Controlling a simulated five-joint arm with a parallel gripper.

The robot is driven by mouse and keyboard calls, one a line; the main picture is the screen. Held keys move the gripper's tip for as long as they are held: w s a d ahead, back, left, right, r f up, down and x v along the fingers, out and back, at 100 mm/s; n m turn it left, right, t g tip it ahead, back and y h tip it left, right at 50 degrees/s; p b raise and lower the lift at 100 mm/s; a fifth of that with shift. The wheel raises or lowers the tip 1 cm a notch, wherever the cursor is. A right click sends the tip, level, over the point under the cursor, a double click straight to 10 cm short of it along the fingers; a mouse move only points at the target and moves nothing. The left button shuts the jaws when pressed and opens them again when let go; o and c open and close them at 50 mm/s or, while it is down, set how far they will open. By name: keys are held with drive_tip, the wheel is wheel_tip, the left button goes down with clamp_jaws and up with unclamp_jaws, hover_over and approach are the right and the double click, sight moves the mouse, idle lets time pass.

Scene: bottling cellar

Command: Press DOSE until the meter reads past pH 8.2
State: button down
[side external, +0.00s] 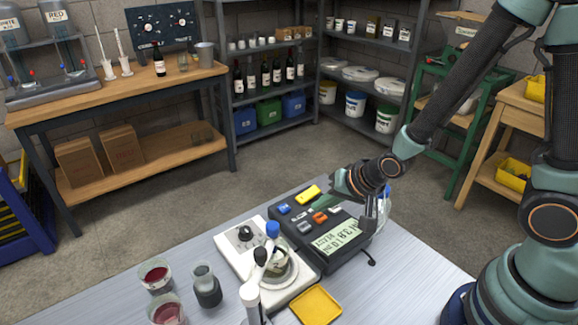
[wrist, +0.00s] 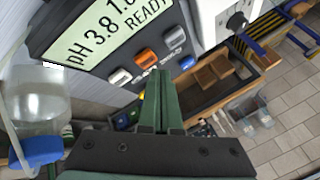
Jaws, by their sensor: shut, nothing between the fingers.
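The dark grey meter (side external: 345,253) stands on the bench; its display (wrist: 105,35) shows pH 3.8 and READY in the wrist view. Below the display is a row of buttons: a pale one (wrist: 120,77), an orange one (wrist: 147,59) and another pale one (wrist: 175,37). A blue button (wrist: 188,62) lies beyond them. The side view also shows a yellow part (side external: 308,195) at the meter's far end. Button labels are too small to read. My gripper (wrist: 158,73) is shut and empty, its tips close to the buttons; contact cannot be told. It also shows in the side view (side external: 336,184).
A white stirrer (side external: 245,240) with a glass vessel and blue-capped probe (side external: 272,230) stands beside the meter. A yellow tray (side external: 316,306), a dark-filled jar (side external: 206,287) and red-liquid beakers (side external: 156,275) are nearby. A clear bottle with a blue cap (wrist: 42,150) is close to my gripper.

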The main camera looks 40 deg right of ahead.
drive_tip(key=shift+f, duration=0.1)
drive_tip(key=shift+f, duration=0.35)
drive_tip(key=shift+f, duration=0.4)
idle(0.9)
idle(0.3)
drive_tip(key=shift+r, duration=0.85)
